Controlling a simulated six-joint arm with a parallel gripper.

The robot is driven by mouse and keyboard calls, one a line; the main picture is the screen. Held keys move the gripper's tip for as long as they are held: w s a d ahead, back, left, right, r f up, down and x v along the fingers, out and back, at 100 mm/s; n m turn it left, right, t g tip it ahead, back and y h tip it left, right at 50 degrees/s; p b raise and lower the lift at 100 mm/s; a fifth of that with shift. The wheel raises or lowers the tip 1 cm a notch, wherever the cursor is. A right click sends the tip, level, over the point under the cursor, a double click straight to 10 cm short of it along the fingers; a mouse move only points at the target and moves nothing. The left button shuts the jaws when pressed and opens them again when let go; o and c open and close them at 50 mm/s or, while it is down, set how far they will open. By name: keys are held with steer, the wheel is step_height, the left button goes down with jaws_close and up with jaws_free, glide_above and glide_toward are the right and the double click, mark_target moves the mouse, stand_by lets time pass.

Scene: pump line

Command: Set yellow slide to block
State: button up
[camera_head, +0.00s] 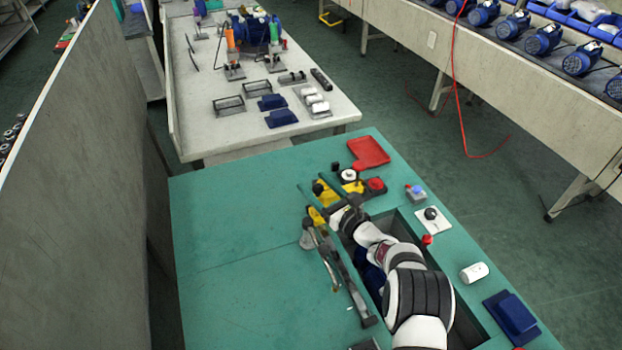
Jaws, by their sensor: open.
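Several yellow parts lie together near the middle of the green bench. One yellow piece (327,195) sits between dark green bars, and I take it as the yellow slide, though I cannot be sure. A second yellow piece (316,216) shows just left of my wrist, and a third (352,186) lies beside red and black knobs. My gripper (336,208) is open, at the end of my arm, close beside the yellow pieces. My wrist hides part of this area. The fingertips are too small to tell if they touch anything. I cannot make out which part is the block.
A red tray (369,152) lies behind. A lever assembly (336,276) stands left of a recess (406,228) in the bench. A white cylinder (474,272) and a blue block-shaped part (512,316) lie to the right. The bench's left side is clear.

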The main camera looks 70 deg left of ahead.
steer(key=shift+x, duration=1.3)
steer(key=shift+c, duration=0.3)
jaws_close()
steer(key=shift+w+d, duration=0.1)
